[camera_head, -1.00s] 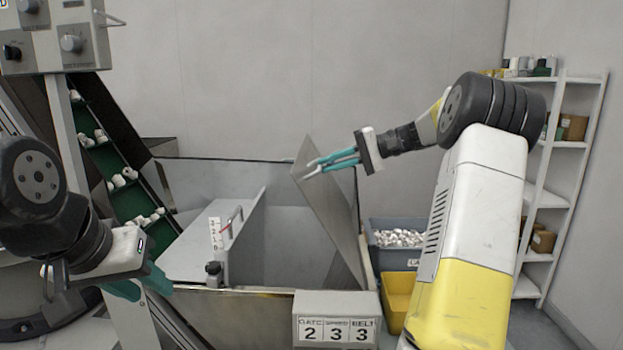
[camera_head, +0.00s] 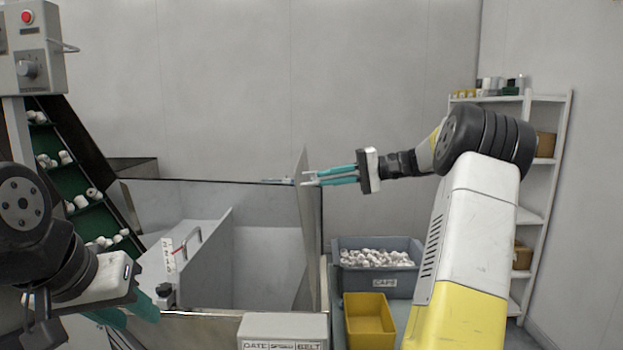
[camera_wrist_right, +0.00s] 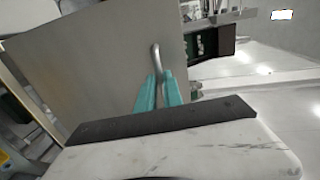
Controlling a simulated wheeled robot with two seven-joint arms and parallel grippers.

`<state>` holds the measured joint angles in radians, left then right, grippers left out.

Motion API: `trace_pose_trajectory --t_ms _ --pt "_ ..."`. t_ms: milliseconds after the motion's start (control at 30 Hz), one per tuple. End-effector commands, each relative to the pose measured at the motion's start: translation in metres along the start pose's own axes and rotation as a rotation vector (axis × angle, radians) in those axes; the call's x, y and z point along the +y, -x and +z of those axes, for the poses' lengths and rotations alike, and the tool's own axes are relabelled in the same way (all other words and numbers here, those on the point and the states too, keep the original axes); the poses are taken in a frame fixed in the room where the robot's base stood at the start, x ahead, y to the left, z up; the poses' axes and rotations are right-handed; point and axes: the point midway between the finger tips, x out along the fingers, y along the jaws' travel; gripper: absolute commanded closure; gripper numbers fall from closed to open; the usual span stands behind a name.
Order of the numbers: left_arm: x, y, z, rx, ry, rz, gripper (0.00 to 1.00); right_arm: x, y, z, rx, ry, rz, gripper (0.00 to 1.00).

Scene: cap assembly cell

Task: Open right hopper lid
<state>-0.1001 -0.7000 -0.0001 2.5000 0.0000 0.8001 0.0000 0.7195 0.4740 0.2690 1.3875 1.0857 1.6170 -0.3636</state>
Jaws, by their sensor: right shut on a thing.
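The right hopper lid (camera_head: 309,235) is a grey metal panel, standing about upright at the right side of the hopper (camera_head: 268,248) and seen nearly edge-on in the head view. In the right wrist view the lid (camera_wrist_right: 90,65) fills the left and middle. My right gripper (camera_head: 308,179) is at the lid's upper part, its teal fingers shut on the lid handle (camera_wrist_right: 155,55). My left gripper (camera_head: 140,312) is at the lower left, beside the hopper's front; its fingertips are partly hidden by its own wrist.
The left lid (camera_head: 200,255), with its own handle, slopes inside the hopper. A grey bin of white caps (camera_head: 377,280) and a yellow bin (camera_head: 369,322) stand right of the hopper. A green conveyor (camera_head: 85,215) rises at left. A shelf (camera_head: 540,190) stands at right.

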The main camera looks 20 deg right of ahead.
Motion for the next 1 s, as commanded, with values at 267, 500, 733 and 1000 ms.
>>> trace_pose_trajectory --t_ms 267,500,733,1000 --pt "0.000 0.000 0.000 0.000 0.000 0.000 0.64 0.014 0.001 0.000 -0.003 -0.021 0.020 0.77" --pt "0.000 0.000 0.000 0.000 0.000 0.000 0.64 0.011 0.000 0.001 -0.004 -0.014 0.017 0.67" --pt "0.000 0.000 0.000 0.000 0.000 0.000 0.64 0.009 0.007 0.000 -0.002 -0.011 0.016 0.67" --pt "0.000 0.000 0.000 0.000 0.000 0.000 0.64 0.009 0.052 0.000 -0.002 -0.013 0.016 0.67"
